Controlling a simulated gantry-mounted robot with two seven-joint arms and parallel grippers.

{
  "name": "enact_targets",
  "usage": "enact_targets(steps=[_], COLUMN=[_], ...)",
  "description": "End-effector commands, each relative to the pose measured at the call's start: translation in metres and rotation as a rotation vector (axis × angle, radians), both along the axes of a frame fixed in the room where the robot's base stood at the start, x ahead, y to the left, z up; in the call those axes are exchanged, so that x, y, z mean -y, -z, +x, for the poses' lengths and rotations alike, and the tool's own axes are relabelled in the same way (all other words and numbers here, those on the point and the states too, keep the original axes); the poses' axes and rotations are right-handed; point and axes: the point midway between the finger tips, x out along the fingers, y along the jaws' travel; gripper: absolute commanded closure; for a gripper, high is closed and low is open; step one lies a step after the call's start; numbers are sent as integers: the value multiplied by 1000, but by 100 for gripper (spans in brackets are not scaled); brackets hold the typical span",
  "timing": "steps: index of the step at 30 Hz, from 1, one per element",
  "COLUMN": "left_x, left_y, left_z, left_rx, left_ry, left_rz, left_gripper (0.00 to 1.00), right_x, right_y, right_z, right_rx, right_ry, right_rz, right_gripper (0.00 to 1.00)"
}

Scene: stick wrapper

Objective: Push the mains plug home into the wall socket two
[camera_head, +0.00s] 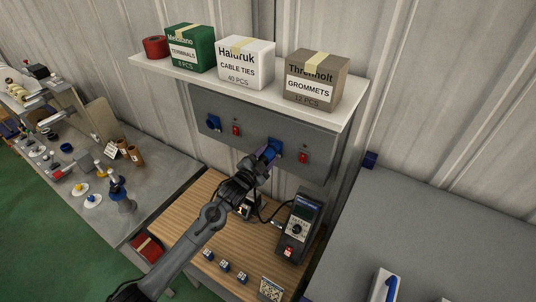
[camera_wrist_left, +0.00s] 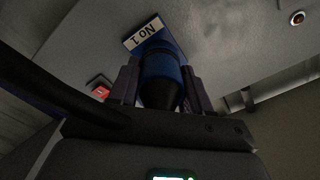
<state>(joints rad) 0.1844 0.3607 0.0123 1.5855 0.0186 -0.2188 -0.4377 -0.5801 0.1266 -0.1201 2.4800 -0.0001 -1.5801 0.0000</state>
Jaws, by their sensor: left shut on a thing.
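My left gripper (camera_head: 265,158) is shut on a blue mains plug with a black rear end, which shows between the dark fingers in the left wrist view (camera_wrist_left: 162,75). The plug points at the grey wall panel (camera_head: 255,122), at the right-hand blue socket (camera_head: 276,146). The gripper and plug cover much of that socket. Whether the plug is partly inside or just in front cannot be told. My right gripper is not in view.
The panel also bears a left-hand blue socket (camera_head: 213,122) and red switches (camera_head: 303,157). A shelf (camera_head: 150,66) with boxes overhangs it. A dark meter (camera_head: 298,228) stands on the wooden bench (camera_head: 185,226) near a black cable. Several small blue-and-white blocks lie in front.

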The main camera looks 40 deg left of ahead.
Motion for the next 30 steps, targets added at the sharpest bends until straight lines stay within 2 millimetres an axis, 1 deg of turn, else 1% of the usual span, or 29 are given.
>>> enact_targets(steps=[11, 30], left_x=[1, 2], left_y=[-2, -2], left_z=[-5, -24], left_rx=[4, 1], left_ry=[1, 0], left_rz=[0, 0], left_gripper=[88, 88], right_x=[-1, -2], right_y=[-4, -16], right_z=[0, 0], right_rx=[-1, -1], right_ry=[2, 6], right_rz=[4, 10], right_gripper=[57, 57])
